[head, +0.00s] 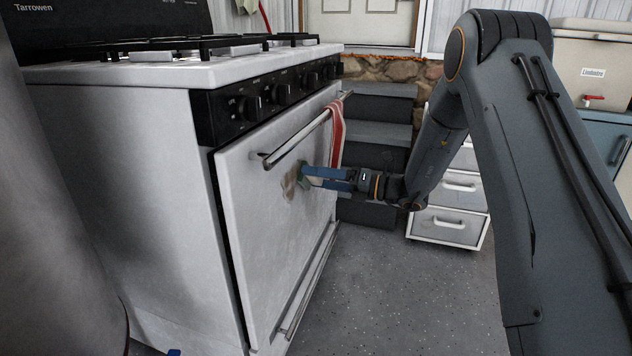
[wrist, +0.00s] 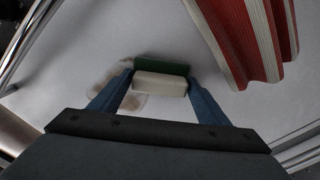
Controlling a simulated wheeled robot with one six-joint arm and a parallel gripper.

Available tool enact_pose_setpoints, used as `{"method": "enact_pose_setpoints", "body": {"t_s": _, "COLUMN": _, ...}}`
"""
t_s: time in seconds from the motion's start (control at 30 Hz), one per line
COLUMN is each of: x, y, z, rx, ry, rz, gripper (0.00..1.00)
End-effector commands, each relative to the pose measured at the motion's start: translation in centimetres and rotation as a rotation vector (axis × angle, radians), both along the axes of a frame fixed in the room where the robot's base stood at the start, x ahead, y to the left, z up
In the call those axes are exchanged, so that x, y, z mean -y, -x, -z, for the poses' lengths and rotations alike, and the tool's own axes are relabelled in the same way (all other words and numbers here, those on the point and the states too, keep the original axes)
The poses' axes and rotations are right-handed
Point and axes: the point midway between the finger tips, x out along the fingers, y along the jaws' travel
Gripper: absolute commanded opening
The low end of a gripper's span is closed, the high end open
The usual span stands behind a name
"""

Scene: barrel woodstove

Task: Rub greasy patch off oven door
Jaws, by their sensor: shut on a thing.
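The white oven door (head: 262,220) faces right in the head view, below a row of black knobs. A brownish greasy patch (head: 289,186) marks its middle; in the wrist view the patch (wrist: 104,80) shows left of and below the sponge. My gripper (head: 306,175) is shut on a sponge with a pale body (wrist: 160,84) and a green layer (wrist: 162,66). The green side faces the door, at the patch's right edge. It appears to be against the door, but the exact contact is hidden. The sponge covers part of the door behind it.
A red-and-white striped towel (head: 338,132) hangs from the door's handle bar (head: 300,135), close to my gripper. A lower drawer handle (head: 305,285) runs below. Dark steps (head: 375,135) and a white drawer unit (head: 455,195) stand behind. The speckled floor before the door is clear.

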Motion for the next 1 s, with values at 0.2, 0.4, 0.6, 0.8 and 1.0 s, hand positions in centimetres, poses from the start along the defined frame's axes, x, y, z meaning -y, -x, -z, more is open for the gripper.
{"method": "enact_pose_setpoints", "body": {"t_s": 0.2, "x": -0.3, "y": 0.0, "z": -0.1, "rx": 0.000, "ry": 0.000, "rz": 0.000, "gripper": 0.52}}
{"method": "enact_pose_setpoints", "body": {"t_s": 0.4, "x": -0.6, "y": 0.6, "z": -0.2, "rx": -0.002, "ry": -0.001, "rz": -0.001, "gripper": 0.52}}
{"method": "enact_pose_setpoints", "body": {"t_s": 0.6, "x": -1.3, "y": 2.2, "z": -0.2, "rx": -0.003, "ry": 0.000, "rz": -0.002, "gripper": 0.52}}
{"method": "enact_pose_setpoints", "body": {"t_s": 0.8, "x": -2.1, "y": 3.3, "z": -0.1, "rx": -0.001, "ry": 0.000, "rz": -0.006, "gripper": 0.52}}
{"method": "enact_pose_setpoints", "body": {"t_s": 1.0, "x": -2.6, "y": 4.0, "z": -0.1, "rx": -0.001, "ry": 0.000, "rz": -0.011, "gripper": 0.52}}
